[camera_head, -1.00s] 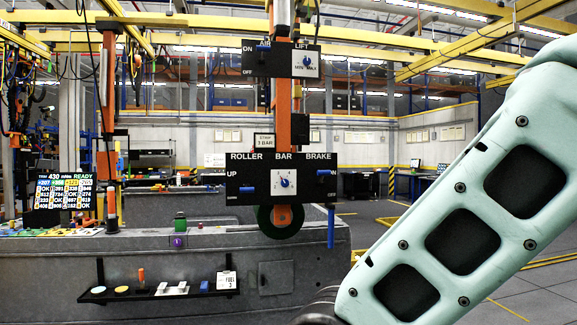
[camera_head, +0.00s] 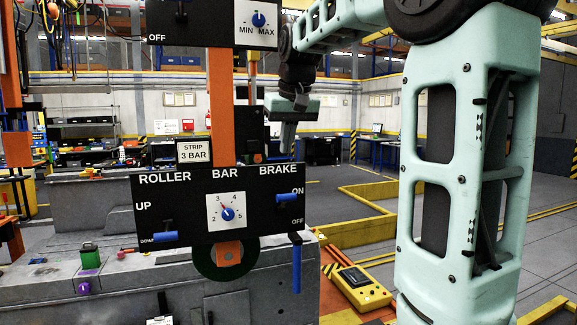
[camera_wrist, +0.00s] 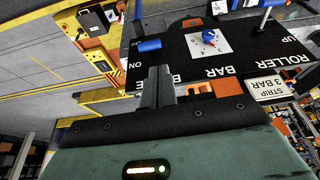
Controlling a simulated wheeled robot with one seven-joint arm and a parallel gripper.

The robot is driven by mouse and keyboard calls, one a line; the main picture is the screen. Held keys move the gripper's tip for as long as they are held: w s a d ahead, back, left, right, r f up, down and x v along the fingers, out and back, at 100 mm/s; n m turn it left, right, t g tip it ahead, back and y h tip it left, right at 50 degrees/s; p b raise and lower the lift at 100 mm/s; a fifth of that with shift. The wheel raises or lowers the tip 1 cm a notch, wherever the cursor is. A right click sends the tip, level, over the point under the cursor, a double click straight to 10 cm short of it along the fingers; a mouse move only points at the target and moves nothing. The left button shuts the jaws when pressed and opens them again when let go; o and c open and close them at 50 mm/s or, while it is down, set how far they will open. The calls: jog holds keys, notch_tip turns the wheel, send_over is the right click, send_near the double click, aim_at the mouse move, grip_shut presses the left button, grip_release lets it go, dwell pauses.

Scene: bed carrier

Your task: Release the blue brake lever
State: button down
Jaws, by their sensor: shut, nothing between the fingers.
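The blue brake lever (camera_head: 287,197) sticks out of the black control panel (camera_head: 190,195) under the word BRAKE, beside the ON label. My gripper (camera_head: 287,147) points down above the panel's top edge, over the BRAKE word. In the wrist view its fingers (camera_wrist: 159,72) are shut and empty, with tips close to the lever but seemingly apart from it. The fingers hide the BRAKE word there. A second blue bar (camera_head: 296,262) hangs upright at the panel's lower right corner.
The panel also carries a blue roller lever (camera_head: 165,237) and a bar dial (camera_head: 227,213). Another black panel (camera_head: 210,22) hangs above. A yellow control box (camera_head: 362,290) stands at lower right. Open floor (camera_head: 345,195) lies behind, right of the panel.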

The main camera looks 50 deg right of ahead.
jog(key=d+r, duration=0.2)
jog(key=p, duration=0.5)
send_over(284, 202)
jog(key=s, duration=0.2)
jog(key=f, duration=1.3)
jog(key=shift+s+a+f, duration=0.15)
jog(key=shift+a+f, duration=0.1)
jog(key=shift+a, duration=0.15)
jog(key=shift+f+b, duration=0.15)
jog(key=shift+b, duration=0.35)
